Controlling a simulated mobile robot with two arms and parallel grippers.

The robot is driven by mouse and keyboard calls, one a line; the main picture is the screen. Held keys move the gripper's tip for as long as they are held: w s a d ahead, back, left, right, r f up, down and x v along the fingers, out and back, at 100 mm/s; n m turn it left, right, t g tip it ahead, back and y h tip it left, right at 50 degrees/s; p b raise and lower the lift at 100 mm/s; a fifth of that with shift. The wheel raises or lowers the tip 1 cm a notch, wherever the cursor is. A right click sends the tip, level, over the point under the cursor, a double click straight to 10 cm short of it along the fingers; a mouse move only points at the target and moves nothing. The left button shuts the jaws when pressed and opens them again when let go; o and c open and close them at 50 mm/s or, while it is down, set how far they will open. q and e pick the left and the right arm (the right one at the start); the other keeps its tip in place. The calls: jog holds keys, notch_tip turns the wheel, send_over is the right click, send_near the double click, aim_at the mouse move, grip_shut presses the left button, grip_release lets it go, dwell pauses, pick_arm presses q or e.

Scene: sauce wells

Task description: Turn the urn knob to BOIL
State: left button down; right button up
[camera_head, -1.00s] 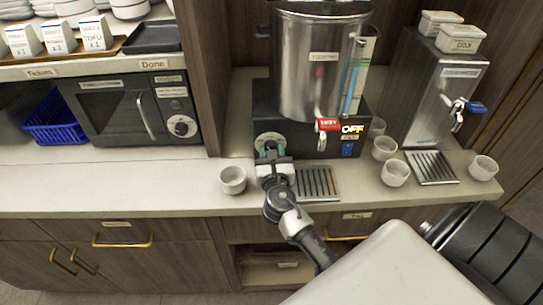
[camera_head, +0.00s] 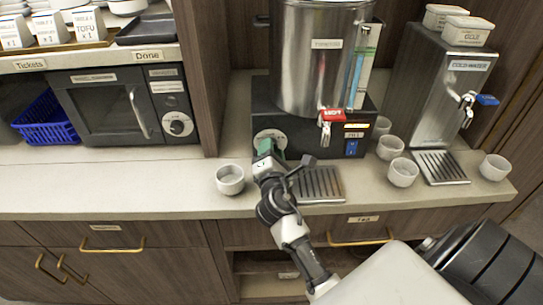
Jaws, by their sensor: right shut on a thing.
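The steel urn (camera_head: 318,75) stands on a black base (camera_head: 310,140) at the back of the counter. Its round grey knob plate (camera_head: 268,136) is at the left of the base front. My right gripper (camera_head: 268,152) is at this plate, rolled to one side, and shut on the urn knob, whose green part (camera_head: 266,147) shows. The gripper hides most of the knob, so I cannot read its setting. A small pale label (camera_head: 354,127) is at the right of the base. My left gripper is not in view.
A red-handled tap (camera_head: 327,119) sits above the drip tray (camera_head: 318,184), right of my gripper. A cup (camera_head: 230,180) stands close to its left. Several more cups and a cold-water dispenser (camera_head: 445,95) are at the right.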

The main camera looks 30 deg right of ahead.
jog(key=m+b, duration=0.1)
jog(key=m, duration=0.1)
jog(key=m+b, duration=0.1)
jog(key=m, duration=0.1)
jog(key=shift+f+m, duration=0.2)
jog(key=shift+m, duration=0.2)
jog(key=shift+r+m+h+b, duration=0.1)
jog(key=shift+m+h+b, duration=0.35)
jog(key=shift+m, duration=1.15)
jog(key=o, duration=0.9)
